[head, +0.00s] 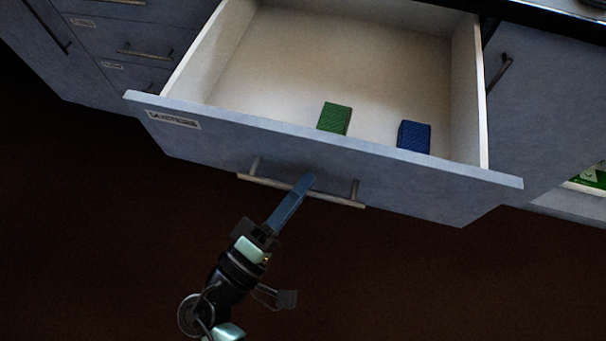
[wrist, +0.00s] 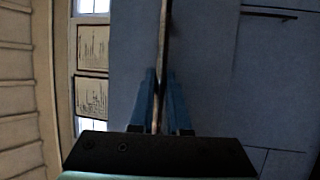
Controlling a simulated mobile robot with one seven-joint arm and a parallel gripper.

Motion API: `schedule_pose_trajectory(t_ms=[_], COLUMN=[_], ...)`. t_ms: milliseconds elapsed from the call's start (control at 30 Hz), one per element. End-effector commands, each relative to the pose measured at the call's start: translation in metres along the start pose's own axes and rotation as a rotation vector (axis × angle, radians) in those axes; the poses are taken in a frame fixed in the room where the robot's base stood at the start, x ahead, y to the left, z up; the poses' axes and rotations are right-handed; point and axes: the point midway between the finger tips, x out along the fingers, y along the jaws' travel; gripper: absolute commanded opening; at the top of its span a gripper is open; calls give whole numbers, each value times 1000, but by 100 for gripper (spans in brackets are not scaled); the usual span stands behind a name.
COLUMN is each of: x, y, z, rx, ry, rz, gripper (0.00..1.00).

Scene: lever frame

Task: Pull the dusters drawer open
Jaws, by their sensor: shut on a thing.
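The drawer (head: 330,165) is pulled well out of its cabinet in the head view. A green block (head: 334,118) and a blue block (head: 414,136) lie inside near the front. The bar handle (head: 335,199) is on the drawer front. My gripper (head: 306,182) is shut on the handle near its middle. In the wrist view the blue fingers (wrist: 160,98) close on both sides of the handle bar (wrist: 163,50).
Smaller drawers (head: 125,45) with bar handles are at the upper left. A cabinet door (head: 550,110) with a handle is at the right. A green item (head: 590,176) shows on a low shelf at the far right. The dark floor (head: 90,250) in front is clear.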

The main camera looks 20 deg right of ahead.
Motion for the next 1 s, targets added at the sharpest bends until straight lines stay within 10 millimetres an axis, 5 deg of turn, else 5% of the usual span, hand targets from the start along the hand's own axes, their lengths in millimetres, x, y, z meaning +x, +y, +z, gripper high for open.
schedule_pose_trajectory(t_ms=[333,367,533,1000], x=[-1,-1,-1,-1], y=[0,0,0,0], z=[0,0,0,0], rx=[1,1,1,1], ry=[1,1,1,0], rz=[0,0,0,0], gripper=[0,16,45,45])
